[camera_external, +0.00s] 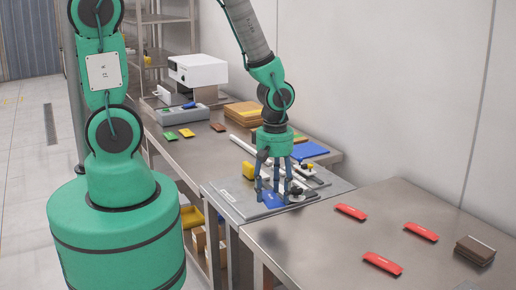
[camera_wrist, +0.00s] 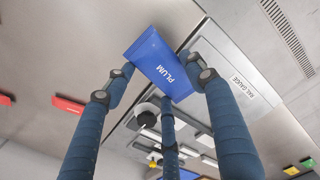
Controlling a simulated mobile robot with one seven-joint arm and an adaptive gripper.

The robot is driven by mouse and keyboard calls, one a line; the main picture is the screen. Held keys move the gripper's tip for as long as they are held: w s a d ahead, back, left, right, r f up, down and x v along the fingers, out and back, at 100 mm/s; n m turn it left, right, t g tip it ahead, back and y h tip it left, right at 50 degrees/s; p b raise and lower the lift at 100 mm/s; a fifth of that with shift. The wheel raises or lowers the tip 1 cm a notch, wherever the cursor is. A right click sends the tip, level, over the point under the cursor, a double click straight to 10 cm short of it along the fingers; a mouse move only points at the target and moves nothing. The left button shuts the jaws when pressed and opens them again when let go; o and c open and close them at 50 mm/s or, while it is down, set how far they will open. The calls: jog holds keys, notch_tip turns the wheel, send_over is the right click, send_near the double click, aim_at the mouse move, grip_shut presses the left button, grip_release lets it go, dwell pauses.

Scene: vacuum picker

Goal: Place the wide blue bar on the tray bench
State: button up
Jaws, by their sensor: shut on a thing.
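The wide blue bar (camera_wrist: 158,60), marked PLUM, sits between the fingers of my gripper (camera_wrist: 165,85) in the wrist view. My gripper (camera_external: 273,190) is shut on it and points down over the grey gauge plate (camera_external: 225,196). In the external view the blue bar (camera_external: 272,201) shows low between the fingertips, partly hidden by them. I cannot tell whether it touches the plate. A steel bench (camera_external: 330,262) with several red bars stands at the right; no label shows which surface is the tray bench.
Red bars (camera_external: 382,263) lie spread on the right bench near a brown stack (camera_external: 475,250). A blue sheet (camera_external: 308,150) lies behind my gripper.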

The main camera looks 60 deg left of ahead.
aim_at(205, 131)
jog(key=w+a, duration=0.7)
jog(key=shift+r+p, duration=0.4)
jog(key=shift+n, duration=0.3)
jog(key=w+a, duration=0.1)
jog(key=a, duration=0.1)
jog(key=w+a, duration=0.2)
jog(key=a, duration=0.1)
jog(key=w+a, duration=0.2)
jog(key=a, duration=0.1)
jog(key=shift+w+a+r+p, duration=0.1)
jog(key=shift+a+p, duration=0.1)
jog(key=shift+p, duration=0.15)
jog(key=w+a+p, duration=0.1)
jog(key=w+a, duration=0.1)
jog(key=a, duration=0.7)
jog(key=w+a, duration=0.3)
jog(key=a, duration=0.7)
jog(key=shift+n, duration=0.7)
jog(key=s+a+f+p, duration=0.1)
jog(key=s+a, duration=0.3)
jog(key=a, duration=0.9)
jog(key=s+a+f+p, duration=0.1)
jog(key=s+a, duration=0.3)
jog(key=a, duration=0.9)
jog(key=s+a+f+p, duration=0.1)
jog(key=s+a, duration=0.3)
jog(key=a, duration=0.9)
jog(key=shift+s+f, duration=0.2)
jog(key=shift+f, duration=0.3)
jog(key=shift+d, duration=0.1)
